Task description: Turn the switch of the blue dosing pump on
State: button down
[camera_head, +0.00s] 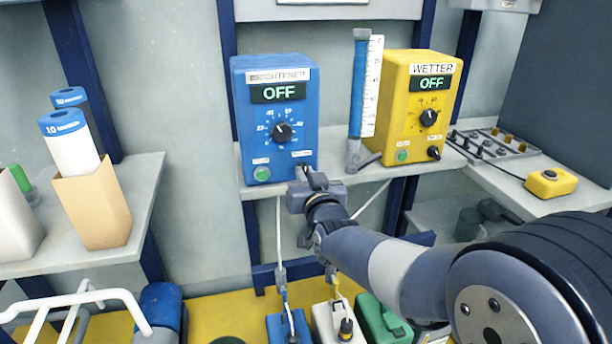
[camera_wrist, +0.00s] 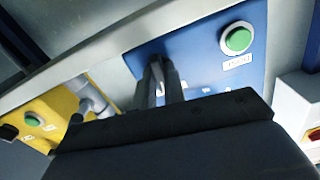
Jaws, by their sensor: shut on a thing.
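The blue dosing pump (camera_head: 276,126) stands on a shelf, labelled BRIGHTENER, with its display (camera_head: 278,92) reading OFF. It has a dial (camera_head: 282,132) on the front and a green button (camera_head: 262,174) at lower left. My gripper (camera_head: 305,172) is at the pump's lower right front corner, shut on the switch there. The switch itself is hidden by the fingers, so its position cannot be told. In the wrist view my gripper (camera_wrist: 159,66) has its fingers close together against the blue front panel (camera_wrist: 200,60), with the green button (camera_wrist: 238,39) to the right.
A yellow pump (camera_head: 412,110) labelled WETTER, also showing OFF, stands to the right, past a clear-scaled blue tube (camera_head: 358,90). A yellow button box (camera_head: 550,182) lies on the right shelf. A cardboard holder (camera_head: 93,208) with rolls stands left. Containers stand below the shelf.

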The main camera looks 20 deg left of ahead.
jog(key=shift+f+m+b, duration=0.1)
jog(key=shift+m+b, duration=0.2)
jog(key=shift+b, duration=0.1)
jog(key=shift+m+b, duration=2.5)
jog(key=c, duration=1.5)
grip_release()
